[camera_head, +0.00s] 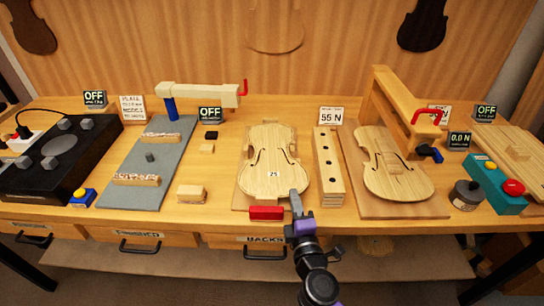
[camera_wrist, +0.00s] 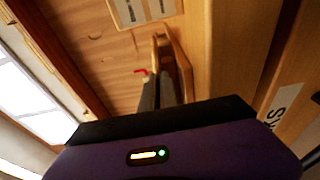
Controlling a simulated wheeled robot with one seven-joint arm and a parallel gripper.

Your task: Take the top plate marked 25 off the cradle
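The top plate marked 25 (camera_head: 262,185) is a pale violin-shaped plate with a small white label, lying on its cradle (camera_head: 241,200) at the middle of the bench. My gripper (camera_head: 297,200) is at the plate's front right edge, overlapping it in the head view. I cannot tell whether it touches the plate. In the wrist view the grey fingers of my gripper (camera_wrist: 158,92) look close together, pointing toward a curved wooden piece. Whether they are shut on anything is unclear. The plate's edge behind the fingers is hidden.
A red block (camera_head: 267,213) lies in front of the cradle. A wooden strip with holes (camera_head: 328,165) stands close on the right. Another violin plate (camera_head: 397,185) lies beyond it under a wooden arm with a red handle. A small wood block (camera_head: 191,194) lies to the left.

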